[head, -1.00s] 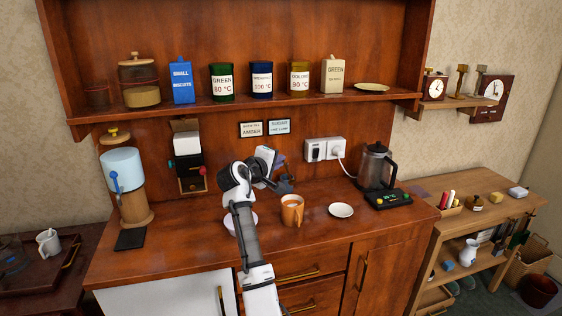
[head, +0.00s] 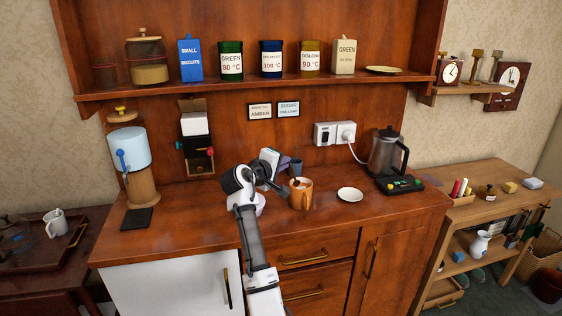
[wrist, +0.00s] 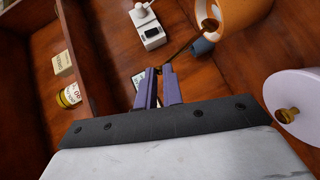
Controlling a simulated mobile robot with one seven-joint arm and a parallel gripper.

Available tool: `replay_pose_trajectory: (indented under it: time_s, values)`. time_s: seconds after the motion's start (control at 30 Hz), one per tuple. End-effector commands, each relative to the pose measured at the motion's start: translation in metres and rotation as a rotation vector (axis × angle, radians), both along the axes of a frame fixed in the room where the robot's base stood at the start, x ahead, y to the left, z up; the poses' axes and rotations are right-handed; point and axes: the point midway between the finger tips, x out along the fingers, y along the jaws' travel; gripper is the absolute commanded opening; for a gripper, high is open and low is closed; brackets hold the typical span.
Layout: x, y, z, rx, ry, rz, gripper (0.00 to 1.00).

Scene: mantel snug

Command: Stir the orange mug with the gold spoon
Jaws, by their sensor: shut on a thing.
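The orange mug (head: 302,196) stands on the wooden counter, and a brownish drink shows inside its rim. In the wrist view the mug (wrist: 245,18) is at the top right, its mouth facing left. My gripper (wrist: 160,72) is shut on the gold spoon (wrist: 185,46), with its purple fingers pinching the handle. The spoon slants from the fingertips to the mug's mouth, and its far end appears to be inside. How deep it reaches is hidden. In the head view my gripper (head: 288,163) is just behind and left of the mug.
A small grey-blue cup (head: 296,168) stands close behind the mug. A white saucer (head: 350,194) lies to its right, with a kettle (head: 386,152) beyond. A pale lidded pot (wrist: 298,108) with a gold knob is near the mug, partly hidden by my arm in the head view. The counter's front right is clear.

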Motion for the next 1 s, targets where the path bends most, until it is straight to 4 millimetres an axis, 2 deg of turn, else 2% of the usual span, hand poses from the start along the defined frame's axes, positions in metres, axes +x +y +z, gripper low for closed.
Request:
replay_pose_trajectory:
  time_s: [0.6,1.0]
  values:
    - [0.014,-0.013,-0.047,-0.001,0.000,0.000,0.00]
    - [0.016,-0.015,-0.052,-0.001,0.000,0.000,0.00]
